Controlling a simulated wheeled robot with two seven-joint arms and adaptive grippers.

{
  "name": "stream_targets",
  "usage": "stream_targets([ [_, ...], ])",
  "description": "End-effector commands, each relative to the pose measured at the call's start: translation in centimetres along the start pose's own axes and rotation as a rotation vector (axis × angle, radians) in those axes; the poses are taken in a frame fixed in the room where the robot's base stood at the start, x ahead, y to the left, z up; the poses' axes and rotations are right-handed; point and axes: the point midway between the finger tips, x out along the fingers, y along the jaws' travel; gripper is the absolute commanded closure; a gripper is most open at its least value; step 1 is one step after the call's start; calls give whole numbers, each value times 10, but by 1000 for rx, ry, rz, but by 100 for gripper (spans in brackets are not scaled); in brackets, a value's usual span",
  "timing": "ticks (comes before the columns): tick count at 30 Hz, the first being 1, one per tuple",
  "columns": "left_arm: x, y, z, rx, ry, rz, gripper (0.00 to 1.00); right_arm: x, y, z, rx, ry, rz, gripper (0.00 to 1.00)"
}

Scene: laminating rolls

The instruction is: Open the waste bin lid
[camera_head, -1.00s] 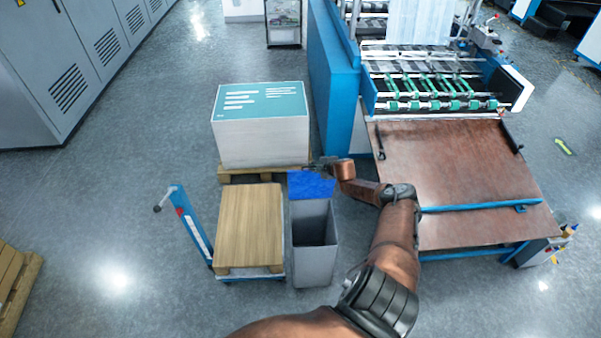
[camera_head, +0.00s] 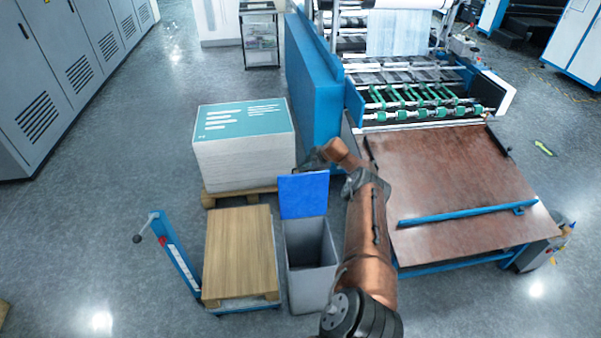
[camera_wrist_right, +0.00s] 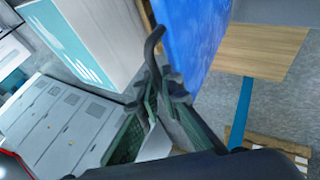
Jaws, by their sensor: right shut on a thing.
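The waste bin (camera_head: 312,285) is a tall grey box on the floor, and its dark inside shows from above. Its blue lid (camera_head: 304,195) stands raised, roughly upright, at the bin's far edge. My right gripper (camera_head: 316,162) is at the top edge of the lid, shut on it. In the right wrist view the blue lid (camera_wrist_right: 190,35) fills the upper middle, and the right gripper's dark fingers (camera_wrist_right: 165,88) are close together at its edge. The exact grip is partly hidden by the fingers. My left gripper is not in view.
A pallet truck (camera_head: 175,255) with a wooden-topped load (camera_head: 240,255) stands close left of the bin. A white stack with a teal top (camera_head: 245,150) is behind it. The laminating machine's brown table (camera_head: 455,185) is to the right. Floor is free at far left.

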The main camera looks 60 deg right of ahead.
Motion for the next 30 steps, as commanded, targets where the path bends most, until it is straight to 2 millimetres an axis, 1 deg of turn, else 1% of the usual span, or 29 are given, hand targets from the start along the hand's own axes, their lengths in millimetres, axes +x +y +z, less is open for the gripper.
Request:
stream_targets([
  [1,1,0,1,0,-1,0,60,2,-4,3,-3,-6,-6,100],
  [11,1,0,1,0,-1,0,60,2,-5,3,-2,-4,-10,100],
  [12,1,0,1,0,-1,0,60,2,-6,3,-2,-4,-11,93],
  [19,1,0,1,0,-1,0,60,2,-6,3,-2,-3,-11,77],
  [30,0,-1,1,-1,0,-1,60,-1,-4,4,1,-3,-7,76],
])
